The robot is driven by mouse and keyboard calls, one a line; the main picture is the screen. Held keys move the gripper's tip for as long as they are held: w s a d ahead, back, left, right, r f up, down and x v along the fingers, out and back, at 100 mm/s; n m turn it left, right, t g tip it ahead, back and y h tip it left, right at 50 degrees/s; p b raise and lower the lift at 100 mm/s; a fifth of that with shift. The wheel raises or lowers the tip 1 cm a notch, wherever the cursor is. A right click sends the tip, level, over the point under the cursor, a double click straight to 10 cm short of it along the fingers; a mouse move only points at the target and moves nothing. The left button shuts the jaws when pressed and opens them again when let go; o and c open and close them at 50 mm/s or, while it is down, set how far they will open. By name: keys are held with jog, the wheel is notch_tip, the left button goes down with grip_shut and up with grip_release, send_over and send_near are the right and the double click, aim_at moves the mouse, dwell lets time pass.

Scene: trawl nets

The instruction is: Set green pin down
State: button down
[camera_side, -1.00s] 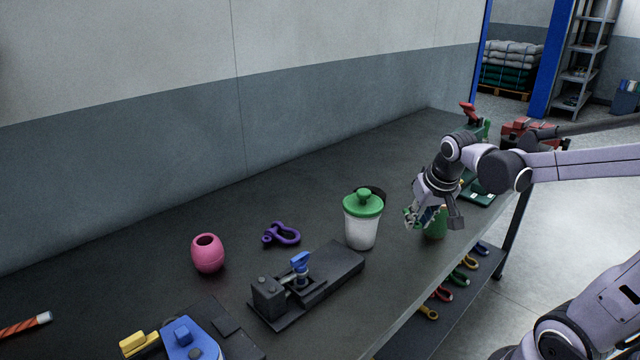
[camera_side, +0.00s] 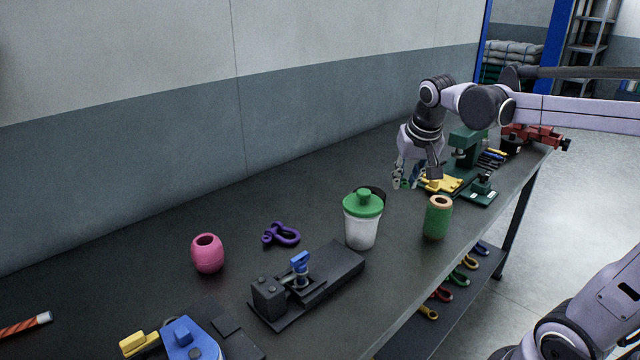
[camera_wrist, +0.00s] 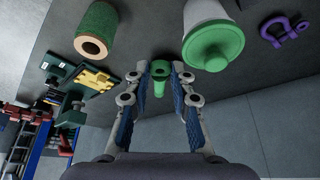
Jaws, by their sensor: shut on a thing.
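In the side view my gripper (camera_side: 406,183) hangs above the bench, behind the green hollow cylinder, and only a small green bit of the pin (camera_side: 404,183) shows. The pin's lower part is hard to make out.
The green cylinder (camera_side: 437,218) stands near the bench's front edge. A white jar with a green lid (camera_side: 362,220) stands left of it. A purple shackle (camera_side: 283,234), pink barrel (camera_side: 208,254) and black clamp fixture (camera_side: 305,287) lie further left. A green press (camera_side: 468,150) stands behind.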

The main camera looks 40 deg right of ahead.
jog(key=w+a+m, duration=0.1)
jog(key=w, duration=0.6)
jog(key=w+a+r+m, duration=0.1)
jog(key=w, duration=0.2)
jog(key=shift+w+a+m+g+h, duration=0.2)
jog(key=shift+a+m+g+h, duration=0.1)
jog(key=shift+h, duration=0.1)
jog(key=w+a+f+m+g, duration=0.1)
jog(key=w+a+f+m, duration=0.15)
jog(key=w+a, duration=0.55)
send_over(316, 225)
jog(key=a, duration=0.1)
jog(key=shift+h, duration=0.4)
jog(key=f, duration=1)
jog(key=shift+s+a+f, duration=0.15)
jog(key=shift+s+f, duration=0.1)
jog(key=shift+f, duration=2.25)
jog(key=shift+f, duration=0.15)
jog(key=c, duration=1.1)
grip_release()
jog(key=shift+c, duration=0.2)
